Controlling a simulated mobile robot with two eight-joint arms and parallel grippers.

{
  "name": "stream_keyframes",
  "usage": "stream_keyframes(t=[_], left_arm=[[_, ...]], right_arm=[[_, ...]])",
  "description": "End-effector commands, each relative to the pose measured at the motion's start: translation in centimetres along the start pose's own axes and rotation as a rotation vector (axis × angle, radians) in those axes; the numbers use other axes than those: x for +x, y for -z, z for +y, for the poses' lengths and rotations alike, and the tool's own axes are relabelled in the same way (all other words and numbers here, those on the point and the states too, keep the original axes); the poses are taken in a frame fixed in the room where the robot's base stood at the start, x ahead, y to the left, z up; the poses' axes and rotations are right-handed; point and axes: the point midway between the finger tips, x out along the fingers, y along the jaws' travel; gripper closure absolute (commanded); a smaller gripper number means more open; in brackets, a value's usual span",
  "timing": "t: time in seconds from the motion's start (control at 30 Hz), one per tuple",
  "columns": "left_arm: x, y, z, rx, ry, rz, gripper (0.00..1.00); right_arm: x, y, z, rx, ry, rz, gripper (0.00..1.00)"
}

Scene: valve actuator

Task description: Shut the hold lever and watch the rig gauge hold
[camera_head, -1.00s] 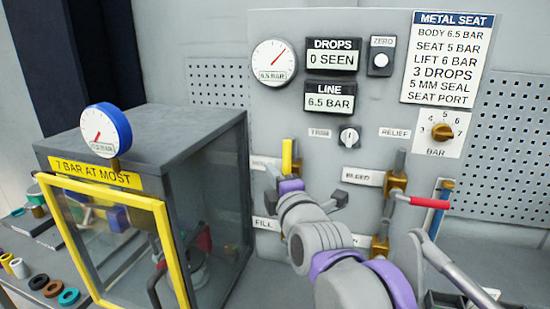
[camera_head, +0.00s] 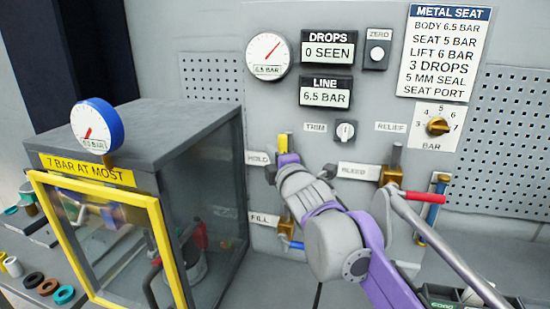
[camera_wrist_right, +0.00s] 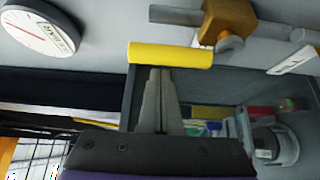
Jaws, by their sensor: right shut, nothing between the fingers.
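The yellow hold lever (camera_head: 283,143) stands upright beside the HOLD label (camera_head: 258,158) on the grey panel; its lower part is hidden by my right arm. My right gripper (camera_head: 287,162) is just below its visible end. In the right wrist view the yellow handle (camera_wrist_right: 170,54) lies across the tips of my shut, empty right gripper (camera_wrist_right: 158,75); I cannot tell whether they touch. The blue-rimmed rig gauge (camera_head: 92,127) stands on the test box, its needle pointing low left and its small digits unclear. My left gripper is not in view.
The panel gauge (camera_head: 268,57) and LINE display (camera_head: 325,92) read 6.5 BAR; DROPS (camera_head: 328,50) reads 0 SEEN. The red bleed lever (camera_head: 426,197) sticks out to the right. The blue fill lever (camera_head: 297,245) is below my right wrist. The yellow-framed box door (camera_head: 160,245) is at left.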

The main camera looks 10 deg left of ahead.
Motion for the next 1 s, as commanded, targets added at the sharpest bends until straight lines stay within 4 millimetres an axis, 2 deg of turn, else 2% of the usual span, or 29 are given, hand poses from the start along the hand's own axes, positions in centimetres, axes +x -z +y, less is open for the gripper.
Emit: stream_keyframes(t=[0.03, 0.2, 1.0], left_arm=[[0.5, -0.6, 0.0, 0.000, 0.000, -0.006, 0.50], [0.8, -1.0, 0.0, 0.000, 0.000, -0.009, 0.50], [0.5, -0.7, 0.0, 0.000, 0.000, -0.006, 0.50]], right_arm=[[-0.2, -0.3, -0.4, 0.001, 0.002, 0.000, 1.00], [-0.3, -0.7, -0.2, 0.000, 0.001, 0.001, 1.00], [-0.8, -1.3, 0.1, 0.053, -0.036, 0.002, 1.00]])
